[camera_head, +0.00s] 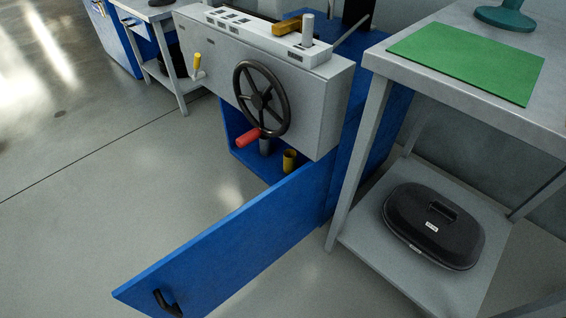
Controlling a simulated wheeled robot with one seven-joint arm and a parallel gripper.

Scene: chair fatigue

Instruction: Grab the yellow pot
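A small yellow pot (289,160) stands upright inside the low blue cabinet (243,151), near its right front, below the grey machine with the handwheel. My gripper is not in view.
The black handwheel (262,98) on the grey machine (322,107) hangs over the cabinet opening. A grey table (455,95) with a green mat (468,62) stands at right, with a black case (433,224) on its lower shelf. The floor at left is clear.

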